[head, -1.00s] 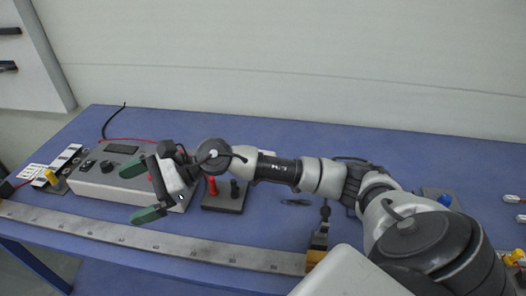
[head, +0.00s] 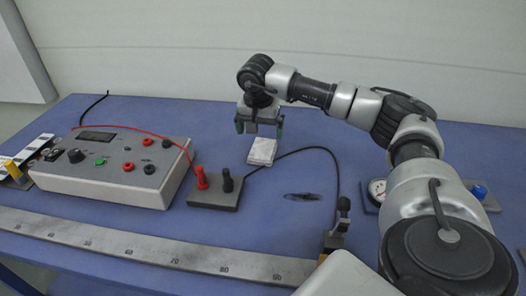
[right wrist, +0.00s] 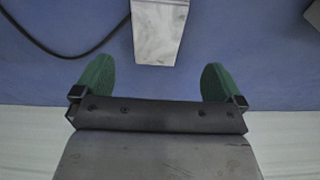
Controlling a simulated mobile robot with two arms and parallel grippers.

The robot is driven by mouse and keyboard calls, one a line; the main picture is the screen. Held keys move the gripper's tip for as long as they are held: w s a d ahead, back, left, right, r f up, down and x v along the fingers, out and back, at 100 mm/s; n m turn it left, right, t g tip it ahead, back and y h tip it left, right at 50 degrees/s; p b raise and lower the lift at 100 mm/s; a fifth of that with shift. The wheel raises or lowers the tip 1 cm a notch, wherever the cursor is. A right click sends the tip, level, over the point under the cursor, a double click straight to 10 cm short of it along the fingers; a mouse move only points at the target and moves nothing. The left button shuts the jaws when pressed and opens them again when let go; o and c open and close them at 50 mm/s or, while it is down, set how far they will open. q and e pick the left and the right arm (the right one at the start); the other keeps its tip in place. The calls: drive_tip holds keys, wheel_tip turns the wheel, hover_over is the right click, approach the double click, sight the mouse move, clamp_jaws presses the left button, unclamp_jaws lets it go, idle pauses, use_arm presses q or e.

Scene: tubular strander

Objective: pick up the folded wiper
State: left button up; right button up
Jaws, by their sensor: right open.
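My right gripper (head: 260,128) points down above the table, just behind the wiper in the head view. Its two green-padded fingers (right wrist: 157,80) are wide apart with nothing between them. The gripper seems apart from the wiper; its exact height is unclear. My left gripper is not in view.
A grey meter box (head: 115,170) with knobs and a red lead stands left. A dark block with red and black terminals (head: 215,190) is near the wiper, and a black cable (head: 325,152) curves beside it. A steel ruler (head: 150,248) lies along the front. A gauge (head: 378,188) is at right.

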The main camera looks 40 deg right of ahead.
sight(263, 148)
drive_tip(key=f, duration=0.4)
drive_tip(key=d+f, duration=0.1)
drive_tip(key=f, duration=0.2)
drive_tip(key=shift+w+d+p, duration=0.1)
drive_tip(key=shift+p, duration=0.3)
drive_tip(key=shift+r, duration=0.1)
drive_tip(key=c, duration=0.9)
